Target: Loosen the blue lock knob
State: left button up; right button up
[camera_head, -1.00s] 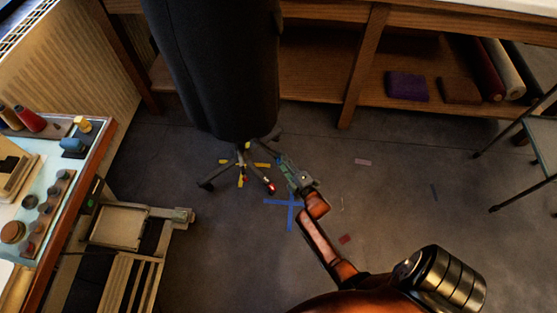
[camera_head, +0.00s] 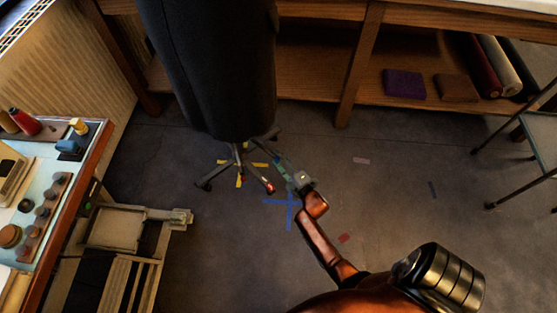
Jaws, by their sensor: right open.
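A black dress form (camera_head: 212,65) stands on a dark wheeled base (camera_head: 237,165) in the upper middle of the head view. I cannot make out the blue lock knob; the underside of the form is dark and partly covered. My right gripper (camera_head: 280,158) is open, just right of the base and below the form's lower edge. Its fingers point up and left toward the stand, and I cannot tell whether they touch anything. My left gripper is not in view.
A table (camera_head: 88,165) with spools and a blue item (camera_head: 69,148) stands at left, above a wooden frame (camera_head: 125,215). A workbench (camera_head: 350,85) with fabric is behind, a stool (camera_head: 540,140) at right. Floor between is mostly clear, with tape marks (camera_head: 290,208).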

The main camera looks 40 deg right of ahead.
jog(key=s+a, duration=0.2)
jog(key=s, duration=0.9)
jog(key=shift+s+r, duration=0.35)
jog(key=shift+s, duration=0.05)
